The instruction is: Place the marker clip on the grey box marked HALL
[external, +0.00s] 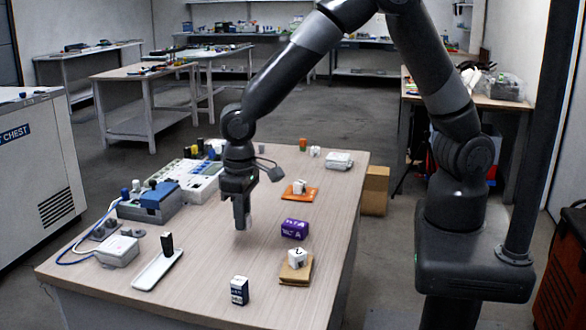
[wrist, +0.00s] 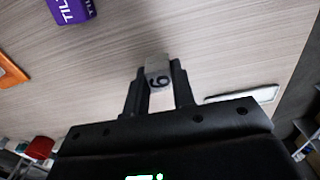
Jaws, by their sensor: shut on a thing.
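My gripper (external: 242,225) is shut on a small pale grey block above the middle of the table. In the wrist view the block, which I take as the marker clip (wrist: 157,76), shows a dark digit like a 6 or 9 between my fingertips (wrist: 158,88). No HALL label is readable. A light grey box (external: 118,251) sits at the table's left and another pale box (external: 338,161) at the far right; I cannot tell which is marked HALL.
A purple box (external: 294,228) lies right of my gripper. White blocks sit on an orange pad (external: 312,194) and a brown pad (external: 284,273). A navy-and-white box (external: 239,291) stands in front. A white tray (external: 150,280) holds an upright black piece. Instruments (external: 190,180) crowd the left edge.

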